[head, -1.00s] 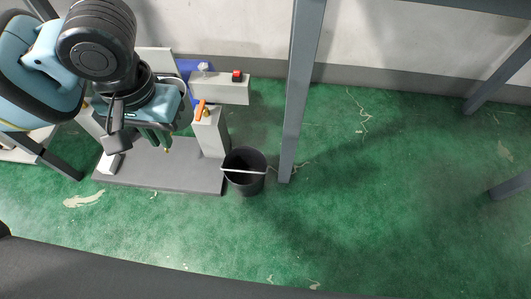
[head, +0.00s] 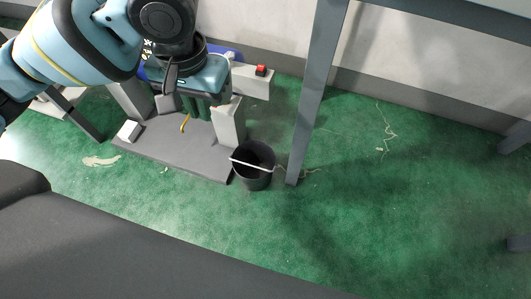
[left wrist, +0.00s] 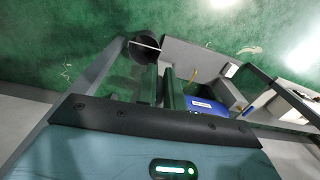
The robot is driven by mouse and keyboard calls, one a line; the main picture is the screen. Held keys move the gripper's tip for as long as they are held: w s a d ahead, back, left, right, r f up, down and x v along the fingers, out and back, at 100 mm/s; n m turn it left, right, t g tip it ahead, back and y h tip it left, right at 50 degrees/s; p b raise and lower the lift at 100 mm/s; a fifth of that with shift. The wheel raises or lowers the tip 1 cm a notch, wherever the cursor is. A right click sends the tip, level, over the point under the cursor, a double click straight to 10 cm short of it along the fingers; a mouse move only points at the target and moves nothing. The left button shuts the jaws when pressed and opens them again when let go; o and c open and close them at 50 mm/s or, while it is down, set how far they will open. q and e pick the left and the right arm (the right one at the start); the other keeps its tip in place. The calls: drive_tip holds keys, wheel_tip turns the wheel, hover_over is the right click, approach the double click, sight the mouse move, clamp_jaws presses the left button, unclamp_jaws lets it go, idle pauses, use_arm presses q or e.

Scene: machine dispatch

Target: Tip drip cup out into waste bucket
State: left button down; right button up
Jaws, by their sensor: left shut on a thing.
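The waste bucket (head: 253,178) is black with a white handle across its rim. It stands upright on the green floor at the machine base's right end and also shows in the left wrist view (left wrist: 143,56). My left gripper (head: 190,108) points down above the grey base, up and left of the bucket and apart from it. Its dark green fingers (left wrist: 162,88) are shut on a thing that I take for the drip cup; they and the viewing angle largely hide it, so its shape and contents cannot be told. My right gripper is not in view.
The grey machine base (head: 175,158) carries pale posts, a small yellow hook-shaped part (head: 184,123) and a white block (head: 128,131). A red button (head: 260,70) sits on the machine's arm. A grey upright post (head: 313,95) stands just right of the bucket. Floor further right is open.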

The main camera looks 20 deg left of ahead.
use_arm(q)
drive_tip(key=w+d+f+n, duration=0.1)
drive_tip(key=w+f+n, duration=0.25)
drive_tip(key=w, duration=0.85)
drive_tip(key=w+d+f+n, duration=0.15)
drive_tip(key=w+n, duration=0.25)
drive_tip(key=w, duration=0.8)
wheel_tip(320, 180, down, 21)
drive_tip(key=s+n, duration=0.3)
drive_tip(key=s+d+f, duration=0.5)
drive_tip(key=s+f, duration=0.3)
drive_tip(key=f, duration=0.2)
drive_tip(key=shift+s+d+f+b, duration=0.25)
drive_tip(key=shift+f+b, duration=0.1)
drive_tip(key=shift+b, duration=0.1)
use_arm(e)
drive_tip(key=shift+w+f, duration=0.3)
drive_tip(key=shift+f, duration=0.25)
use_arm(q)
drive_tip(key=shift+m, duration=0.25)
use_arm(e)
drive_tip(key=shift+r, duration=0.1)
